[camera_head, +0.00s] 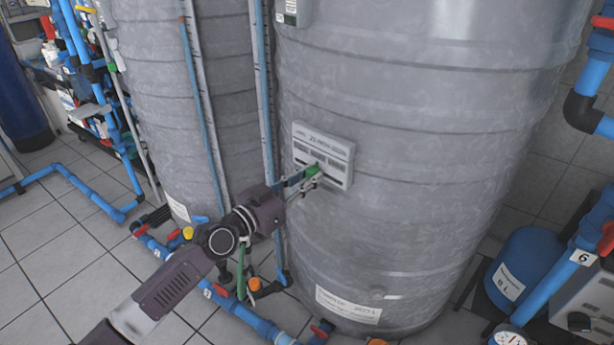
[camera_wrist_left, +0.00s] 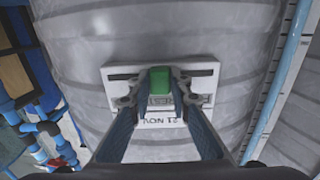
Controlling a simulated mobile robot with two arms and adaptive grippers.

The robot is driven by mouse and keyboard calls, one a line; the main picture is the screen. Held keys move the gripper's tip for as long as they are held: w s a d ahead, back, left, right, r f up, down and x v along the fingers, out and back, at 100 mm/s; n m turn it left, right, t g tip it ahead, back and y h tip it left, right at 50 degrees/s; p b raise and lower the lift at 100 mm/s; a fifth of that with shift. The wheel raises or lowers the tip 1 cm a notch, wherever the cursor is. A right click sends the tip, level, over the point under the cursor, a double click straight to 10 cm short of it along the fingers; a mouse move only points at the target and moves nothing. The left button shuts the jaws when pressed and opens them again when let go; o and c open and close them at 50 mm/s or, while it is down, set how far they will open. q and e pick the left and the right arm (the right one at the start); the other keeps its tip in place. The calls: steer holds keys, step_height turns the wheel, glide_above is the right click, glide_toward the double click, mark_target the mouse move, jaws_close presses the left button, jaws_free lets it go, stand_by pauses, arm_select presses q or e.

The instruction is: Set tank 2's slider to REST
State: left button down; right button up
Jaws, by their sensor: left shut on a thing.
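The big grey tank (camera_head: 420,170) carries a pale panel (camera_head: 336,146) with printed labels and dark slots. In the left wrist view the panel (camera_wrist_left: 205,70) shows upside down. The green slider (camera_wrist_left: 160,80) sits between the fingertips there (camera_wrist_left: 160,88). Letters that read like REST show upside down right beside the slider, partly covered by the fingers. The slider's exact setting is hard to tell. My right gripper is out of view.
A second grey tank (camera_head: 175,100) stands to the left, with blue pipes between the tanks. Blue floor pipes (camera_head: 245,318) with valves run below my left arm. A blue vessel (camera_head: 523,268) and more pipes stand at the right.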

arm_select(q)
steer(key=c, duration=1.8)
jaws_free()
steer(key=shift+o, duration=0.2)
steer(key=v, duration=1.2)
